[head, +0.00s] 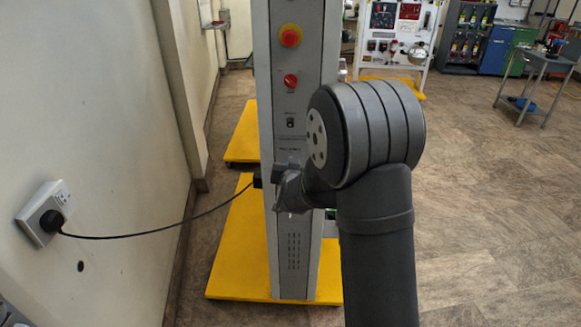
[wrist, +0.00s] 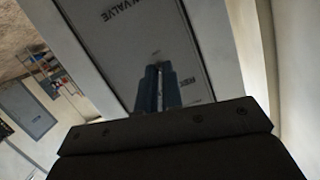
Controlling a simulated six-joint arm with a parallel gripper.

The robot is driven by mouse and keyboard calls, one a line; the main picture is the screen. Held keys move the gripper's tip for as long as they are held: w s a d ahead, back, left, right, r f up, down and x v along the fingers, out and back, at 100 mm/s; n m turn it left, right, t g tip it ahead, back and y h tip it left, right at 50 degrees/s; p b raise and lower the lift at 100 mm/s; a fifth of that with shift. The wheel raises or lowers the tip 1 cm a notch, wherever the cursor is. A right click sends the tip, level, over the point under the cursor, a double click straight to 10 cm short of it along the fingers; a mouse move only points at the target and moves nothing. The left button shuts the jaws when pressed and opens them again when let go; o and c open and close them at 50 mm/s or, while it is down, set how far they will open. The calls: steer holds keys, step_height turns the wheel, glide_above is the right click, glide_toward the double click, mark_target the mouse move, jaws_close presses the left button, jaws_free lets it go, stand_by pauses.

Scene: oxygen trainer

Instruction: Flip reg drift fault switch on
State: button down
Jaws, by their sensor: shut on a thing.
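In the wrist view, my gripper (wrist: 159,68) has its two dark blue-grey fingers close together against a grey panel (wrist: 125,60). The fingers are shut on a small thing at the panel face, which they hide. Printed lettering beginning like "REG" shows just right of the fingertips, so the thing is most likely the reg drift fault switch. Its lever and position cannot be seen. Other lettering ending in "VALVE" stands farther up the panel. In the head view, my arm reaches to the lower part of the tall grey cabinet (head: 291,255); the fingertips cannot be made out there.
The cabinet front carries a red-and-yellow stop button (head: 290,36), a red rotary knob (head: 290,81) and a small black switch (head: 290,122). It stands on a yellow base (head: 238,262). A black cable (head: 150,232) runs to a wall socket (head: 45,212).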

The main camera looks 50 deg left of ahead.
steer(key=c, duration=1.6)
jaws_free()
steer(key=v, duration=1.7)
steer(key=shift+s+d+r, duration=0.1)
steer(key=shift+d+r, duration=0.05)
steer(key=shift+d, duration=0.05)
